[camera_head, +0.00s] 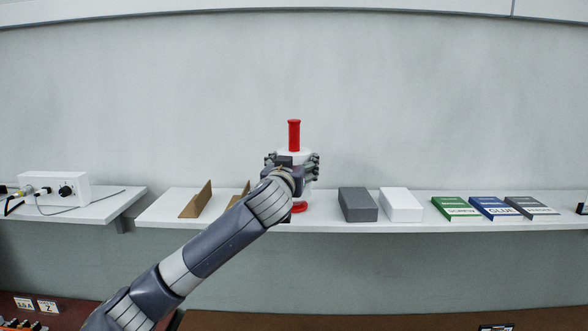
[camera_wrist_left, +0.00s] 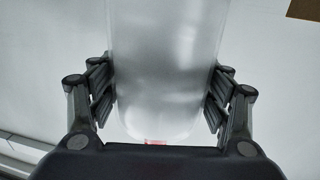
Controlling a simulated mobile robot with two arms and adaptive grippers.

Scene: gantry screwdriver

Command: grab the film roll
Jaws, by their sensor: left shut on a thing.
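The film roll (camera_head: 294,135) stands upright on the white shelf, with a red core sticking out at the top and a red end at the bottom. Its pale film body is mostly hidden behind my left arm and hand in the head view. My left gripper (camera_head: 292,160) is around the roll's middle and shut on it. In the left wrist view the pale film body (camera_wrist_left: 165,65) fills the space between the two fingers of the left gripper (camera_wrist_left: 162,95). My right gripper is not in view.
The white shelf (camera_head: 330,226) also holds brown angled pieces (camera_head: 197,202) left of the roll. A white device (camera_head: 54,188) sits on the left shelf.

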